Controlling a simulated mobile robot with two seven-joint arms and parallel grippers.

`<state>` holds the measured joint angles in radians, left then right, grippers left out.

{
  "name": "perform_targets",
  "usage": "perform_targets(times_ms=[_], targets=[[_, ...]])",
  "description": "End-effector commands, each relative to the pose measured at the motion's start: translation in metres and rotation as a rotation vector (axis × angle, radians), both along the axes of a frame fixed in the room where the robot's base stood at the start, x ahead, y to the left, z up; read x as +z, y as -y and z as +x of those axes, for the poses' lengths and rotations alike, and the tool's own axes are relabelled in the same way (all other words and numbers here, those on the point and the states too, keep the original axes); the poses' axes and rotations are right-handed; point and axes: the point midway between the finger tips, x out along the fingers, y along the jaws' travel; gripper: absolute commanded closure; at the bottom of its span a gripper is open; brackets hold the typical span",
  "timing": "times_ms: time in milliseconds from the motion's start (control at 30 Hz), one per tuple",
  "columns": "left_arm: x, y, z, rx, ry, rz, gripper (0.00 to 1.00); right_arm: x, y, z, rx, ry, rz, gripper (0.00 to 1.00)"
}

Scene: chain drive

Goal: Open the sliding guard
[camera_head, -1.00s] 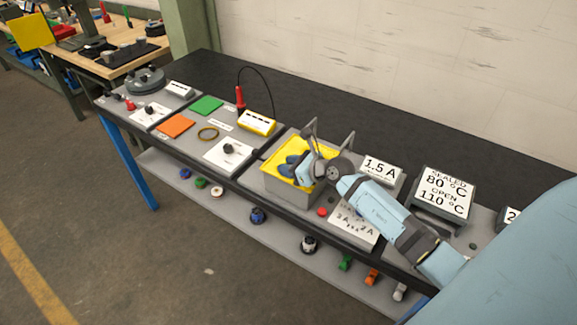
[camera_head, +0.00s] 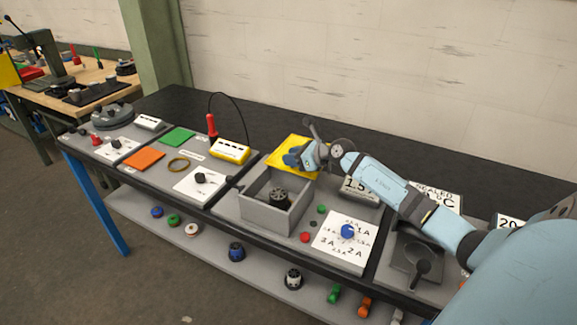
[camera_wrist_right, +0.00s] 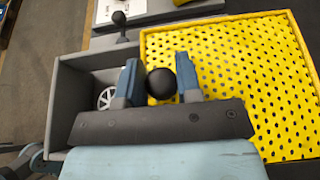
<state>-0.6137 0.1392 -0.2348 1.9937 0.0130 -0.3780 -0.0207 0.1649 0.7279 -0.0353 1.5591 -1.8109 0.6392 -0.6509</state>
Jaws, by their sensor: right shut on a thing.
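The sliding guard is a yellow perforated plate (camera_head: 284,150); it also shows in the right wrist view (camera_wrist_right: 225,70). It lies behind the grey open-topped box (camera_head: 252,208), and the box is largely uncovered. A dark sprocket wheel (camera_head: 278,196) shows inside the box. My right gripper (camera_head: 302,158) is over the guard's near right part, shut on the black ball knob (camera_wrist_right: 160,83), with a blue finger on either side of it in the right wrist view. The right arm hides part of the guard's right side. My left gripper is not in view.
A blue-knobbed dial panel (camera_head: 340,240) is right of the box. A white-topped knob panel (camera_head: 203,184) and yellow meter (camera_head: 230,150) stand to its left. A black pan-like part (camera_head: 418,262) is at the right.

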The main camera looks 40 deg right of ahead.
Motion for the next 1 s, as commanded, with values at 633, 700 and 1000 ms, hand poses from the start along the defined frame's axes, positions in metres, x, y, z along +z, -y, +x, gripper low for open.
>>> perform_targets(times_ms=[633, 700, 1000], targets=[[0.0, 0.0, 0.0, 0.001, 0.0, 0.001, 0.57, 0.0, 0.0, 0.0, 0.001, -0.001, 0.0, 0.42], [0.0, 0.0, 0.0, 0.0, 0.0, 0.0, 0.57, 0.0, 0.001, -0.002, 0.0, -0.001, 0.0, 0.42], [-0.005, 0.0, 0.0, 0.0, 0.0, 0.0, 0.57, 0.015, 0.017, -0.042, 0.0, -0.003, -0.005, 0.42]])
